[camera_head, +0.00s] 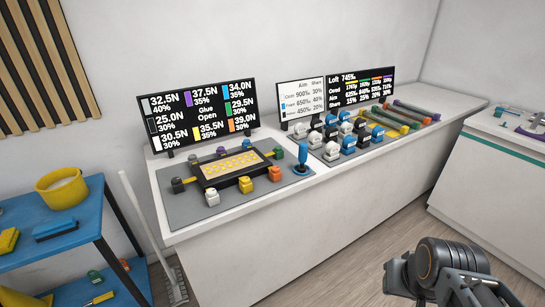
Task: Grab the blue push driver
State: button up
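A small blue upright handle on a dark blue base (302,160) stands on the grey mat (210,208) at the right of the yellow-and-black board (232,167). It looks like the blue push driver, though it carries no readable name. Nothing touches it from my side. My gripper (398,276) is at the lower right, in front of the counter and well apart from the blue handle. My dark arm joint fills much of that corner, and I cannot make out whether the fingers are open or shut.
Several coloured blocks surround the board, including an orange one (274,174) near the blue handle. Blue, black and white pieces (348,136) crowd the mat further right. Screens (197,117) stand behind. A blue shelf (75,240) and a broom (150,235) are at left. Floor before the counter is clear.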

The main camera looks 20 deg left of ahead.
aim_at(303, 148)
jog(key=u, duration=0.9)
jog(key=i, duration=0.95)
jog(key=u, duration=1.1)
jog(key=i, duration=0.2)
jog(key=u, duration=0.2)
